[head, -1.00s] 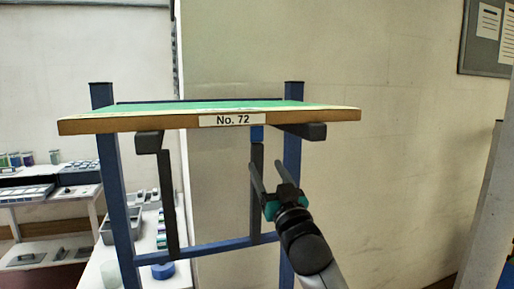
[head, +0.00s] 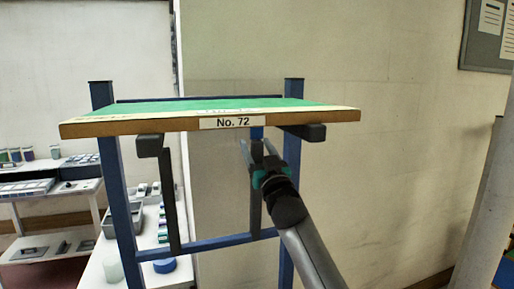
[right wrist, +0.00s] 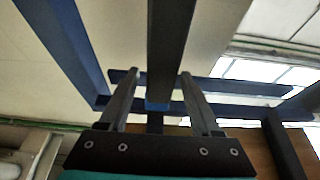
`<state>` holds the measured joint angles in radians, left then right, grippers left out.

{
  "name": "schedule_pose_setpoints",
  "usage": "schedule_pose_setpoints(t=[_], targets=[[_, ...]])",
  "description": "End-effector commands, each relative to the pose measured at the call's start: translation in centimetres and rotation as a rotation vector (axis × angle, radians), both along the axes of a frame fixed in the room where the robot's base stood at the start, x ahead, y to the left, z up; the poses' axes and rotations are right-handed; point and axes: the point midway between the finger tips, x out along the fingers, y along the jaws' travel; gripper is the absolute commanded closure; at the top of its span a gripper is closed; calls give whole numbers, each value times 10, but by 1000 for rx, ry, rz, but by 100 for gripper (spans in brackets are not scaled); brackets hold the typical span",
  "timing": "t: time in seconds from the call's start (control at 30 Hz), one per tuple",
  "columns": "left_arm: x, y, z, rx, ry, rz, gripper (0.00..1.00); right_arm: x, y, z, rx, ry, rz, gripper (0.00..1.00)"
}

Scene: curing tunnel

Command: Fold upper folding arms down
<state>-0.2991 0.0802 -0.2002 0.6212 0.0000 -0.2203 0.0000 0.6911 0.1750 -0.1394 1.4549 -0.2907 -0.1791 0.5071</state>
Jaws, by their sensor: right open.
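A blue upright frame (head: 116,200) carries a green-topped board (head: 215,105) labelled "No. 72". Dark arms reach forward under it; the left (head: 149,146) and right (head: 302,132) arm ends show below its front edge. Two dark bars hang below the board, one at left (head: 170,205) and one near the middle (head: 256,212). My right gripper (head: 256,150) is open just below the board, at the middle bar. In the right wrist view, a dark bar (right wrist: 172,45) runs between the open fingers (right wrist: 158,80), with a gap on both sides. My left gripper is out of view.
A white bench (head: 100,270) with small parts and a blue round item (head: 164,266) stands behind the frame at left. Another white table (head: 60,187) is further left. A notice board (head: 490,35) hangs at upper right.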

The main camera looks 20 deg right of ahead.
Motion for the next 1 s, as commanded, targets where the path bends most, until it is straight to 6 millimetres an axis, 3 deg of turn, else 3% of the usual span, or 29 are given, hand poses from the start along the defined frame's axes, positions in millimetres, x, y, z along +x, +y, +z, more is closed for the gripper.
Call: schedule_pose_setpoints(t=[0.07, 0.63, 1.0], targets=[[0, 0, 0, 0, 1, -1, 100, 0, 0, 0, 0, 0, 0, 35], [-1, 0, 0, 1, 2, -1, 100, 0, 0, 0, 0, 0, 0, 99], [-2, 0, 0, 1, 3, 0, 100, 0, 0, 0, -1, 1, 0, 100]])
